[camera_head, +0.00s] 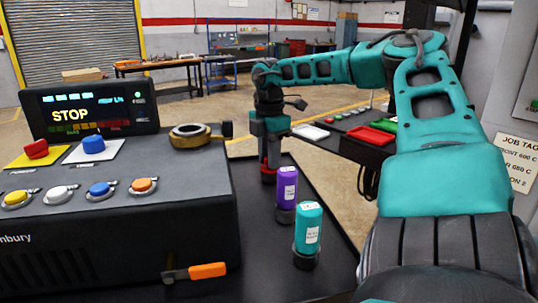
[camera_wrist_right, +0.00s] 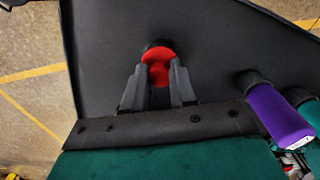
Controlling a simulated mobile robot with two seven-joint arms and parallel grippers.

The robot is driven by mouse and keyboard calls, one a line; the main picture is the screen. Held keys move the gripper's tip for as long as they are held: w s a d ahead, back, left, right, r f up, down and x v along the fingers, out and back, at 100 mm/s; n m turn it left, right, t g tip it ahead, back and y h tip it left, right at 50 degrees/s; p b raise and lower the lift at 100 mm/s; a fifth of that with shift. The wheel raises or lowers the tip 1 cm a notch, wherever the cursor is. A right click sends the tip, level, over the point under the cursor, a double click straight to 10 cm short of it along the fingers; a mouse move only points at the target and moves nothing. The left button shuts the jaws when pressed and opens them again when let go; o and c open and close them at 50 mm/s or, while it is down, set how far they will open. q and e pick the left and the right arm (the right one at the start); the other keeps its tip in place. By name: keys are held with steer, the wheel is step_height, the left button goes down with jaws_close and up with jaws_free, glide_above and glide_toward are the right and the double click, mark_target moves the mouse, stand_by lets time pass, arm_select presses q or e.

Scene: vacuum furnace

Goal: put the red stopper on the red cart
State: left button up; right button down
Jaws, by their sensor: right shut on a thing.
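The red stopper (camera_head: 268,173) stands upright at the far end of the dark table, behind the purple and teal ones. My right gripper (camera_head: 269,157) is directly above it and shut on its upper part. In the right wrist view the red stopper (camera_wrist_right: 158,58) shows between the two fingers (camera_wrist_right: 157,84), with a dark round base around it. A red tray-like piece (camera_head: 369,138) lies on a dark surface right of my gripper; I cannot tell whether it is the red cart. My left gripper is not in view.
A purple bottle-like stopper (camera_head: 286,186) and a teal one (camera_head: 308,230) stand nearer on the table. A control box (camera_head: 120,225) with buttons and a screen fills the left. Floor lies between table and dark surface.

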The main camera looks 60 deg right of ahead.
steer(key=c, duration=0.9)
jaws_free()
steer(key=shift+r, duration=0.1)
step_height(320, 180, up, 12)
stand_by(0.4)
